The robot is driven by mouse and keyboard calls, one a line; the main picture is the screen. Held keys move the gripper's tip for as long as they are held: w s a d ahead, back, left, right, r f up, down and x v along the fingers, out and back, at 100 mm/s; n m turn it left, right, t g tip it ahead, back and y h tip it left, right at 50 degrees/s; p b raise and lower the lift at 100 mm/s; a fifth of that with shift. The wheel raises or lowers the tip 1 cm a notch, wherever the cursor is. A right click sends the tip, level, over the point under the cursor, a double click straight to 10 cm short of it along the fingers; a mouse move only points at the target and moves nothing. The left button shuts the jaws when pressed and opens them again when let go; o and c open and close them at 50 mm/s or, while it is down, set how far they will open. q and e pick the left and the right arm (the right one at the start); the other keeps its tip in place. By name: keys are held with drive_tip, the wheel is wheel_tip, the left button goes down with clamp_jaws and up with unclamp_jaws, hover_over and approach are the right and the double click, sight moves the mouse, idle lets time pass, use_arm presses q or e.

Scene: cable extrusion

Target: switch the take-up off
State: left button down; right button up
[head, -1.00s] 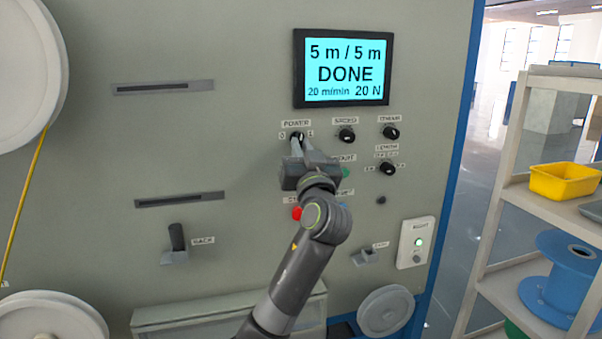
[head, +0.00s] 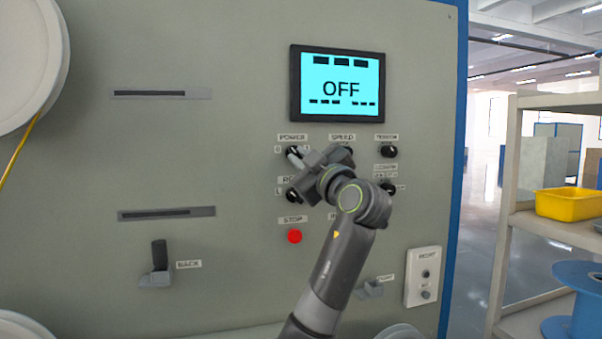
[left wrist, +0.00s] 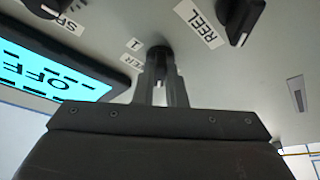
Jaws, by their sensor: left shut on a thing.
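The black POWER knob (head: 292,150) is on the grey panel below the screen. My left gripper (head: 298,157) is shut on this knob, with its body tilted toward the right. The left wrist view also shows the knob (left wrist: 159,50) between the two fingertips. The screen (head: 338,86) reads OFF on light blue. My right gripper is not in view.
The SPEED knob is partly behind my gripper, with the TENSION knob (head: 386,150) to its right. The REEL knob (head: 293,195) and red STOP button (head: 294,237) are below. A BACK lever (head: 159,255) is lower left. A shelf with a yellow bin (head: 570,204) stands at right.

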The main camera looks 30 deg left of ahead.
use_arm(q)
drive_tip(key=shift+n+g+b, duration=0.35)
drive_tip(key=shift+n+g, duration=0.05)
drive_tip(key=shift+n, duration=0.3)
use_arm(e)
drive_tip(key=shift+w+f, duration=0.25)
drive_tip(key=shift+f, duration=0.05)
use_arm(q)
drive_tip(key=shift+r, duration=0.1)
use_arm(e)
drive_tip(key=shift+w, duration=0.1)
use_arm(q)
drive_tip(key=c, duration=1.5)
unclamp_jaws()
drive_tip(key=shift+w, duration=0.1)
